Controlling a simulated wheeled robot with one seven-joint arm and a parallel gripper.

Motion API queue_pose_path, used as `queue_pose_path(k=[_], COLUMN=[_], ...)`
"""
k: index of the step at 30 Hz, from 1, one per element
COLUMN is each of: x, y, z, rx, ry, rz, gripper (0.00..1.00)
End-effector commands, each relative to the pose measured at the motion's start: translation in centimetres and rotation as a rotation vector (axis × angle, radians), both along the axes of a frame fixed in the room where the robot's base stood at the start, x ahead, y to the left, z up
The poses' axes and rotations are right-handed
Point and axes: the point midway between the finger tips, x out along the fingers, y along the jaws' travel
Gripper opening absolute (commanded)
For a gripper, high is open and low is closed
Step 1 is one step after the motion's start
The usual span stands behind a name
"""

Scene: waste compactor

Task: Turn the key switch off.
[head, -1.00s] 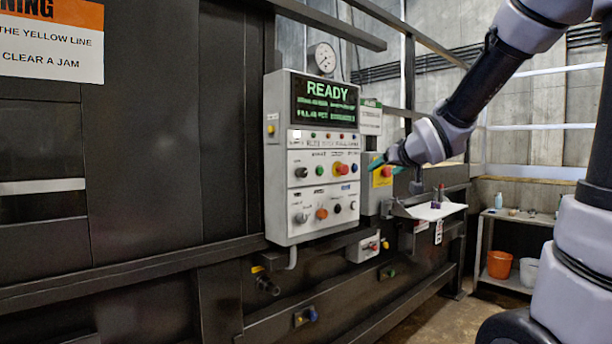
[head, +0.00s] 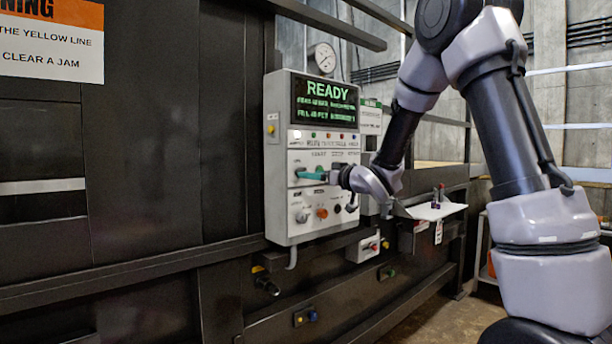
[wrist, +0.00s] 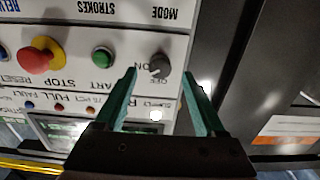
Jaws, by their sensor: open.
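The key switch (wrist: 160,65) is a dark round knob with OFF and ON labels on the white control panel (head: 281,222). In the wrist view, which shows the panel upside down, it sits between the tips of my open gripper (wrist: 161,70). A teal finger stands on either side of it, with gaps; I cannot tell the depth between tips and knob. Which label it points at is unclear. In the head view my gripper (head: 312,175) reaches the panel's left side from the right and hides most of the switch.
A green start button (wrist: 102,57) and a red stop button (wrist: 41,56) on a yellow base are beside the switch. A lit READY screen (head: 325,102) is above. A tray (head: 436,210) stands out at the right.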

Motion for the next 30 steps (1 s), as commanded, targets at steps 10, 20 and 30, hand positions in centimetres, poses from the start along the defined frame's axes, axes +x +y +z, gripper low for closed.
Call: queue_pose_path(k=[10,20,30], x=[2.9,3.0,3.0], y=[2.4,2.4,2.4], z=[0.0,0.0,0.0], rx=[-0.001,0.000,-0.005], ry=[0.001,0.000,-0.004], rz=[0.000,-0.001,-0.001], gripper=[0.72,0.53,0.00])
